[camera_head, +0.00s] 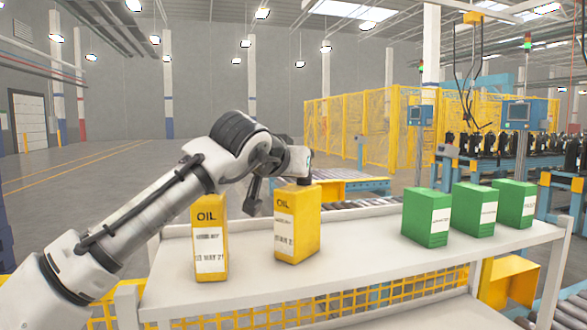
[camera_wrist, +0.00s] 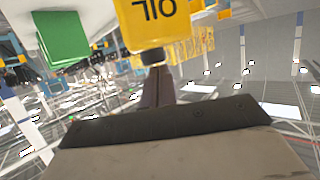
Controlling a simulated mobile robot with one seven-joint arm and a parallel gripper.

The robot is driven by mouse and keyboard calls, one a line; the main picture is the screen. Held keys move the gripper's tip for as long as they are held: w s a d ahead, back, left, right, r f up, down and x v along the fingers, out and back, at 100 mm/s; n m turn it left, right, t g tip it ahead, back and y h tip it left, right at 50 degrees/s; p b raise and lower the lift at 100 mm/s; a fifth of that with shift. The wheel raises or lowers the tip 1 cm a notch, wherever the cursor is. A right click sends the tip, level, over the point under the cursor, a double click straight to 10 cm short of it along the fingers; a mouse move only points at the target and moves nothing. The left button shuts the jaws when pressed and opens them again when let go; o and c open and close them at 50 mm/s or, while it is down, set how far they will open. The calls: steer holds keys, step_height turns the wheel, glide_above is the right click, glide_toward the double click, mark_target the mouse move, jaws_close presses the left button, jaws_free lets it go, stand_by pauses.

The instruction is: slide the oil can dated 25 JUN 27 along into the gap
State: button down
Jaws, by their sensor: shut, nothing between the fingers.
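Two yellow oil cans stand upright on the white shelf top (camera_head: 365,262). The left oil can (camera_head: 208,240) and the right oil can (camera_head: 297,225) carry white labels whose dates seem to include MAY; I cannot read a full date. My gripper (camera_head: 303,179) is shut and empty at the top of the right can. In the wrist view, the closed fingers (camera_wrist: 157,82) point at the dark cap of an inverted-looking oil can (camera_wrist: 160,25); I cannot tell whether they touch. A gap lies between the two yellow cans, and a wider one lies right of the right can.
Three green cans stand at the right: the nearest green can (camera_head: 426,217), the middle green can (camera_head: 474,209) and the far green can (camera_head: 514,204). A green can (camera_wrist: 62,38) also shows in the wrist view. A roller conveyor (camera_head: 365,203) runs behind the shelf.

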steer(key=shift+f, duration=0.35)
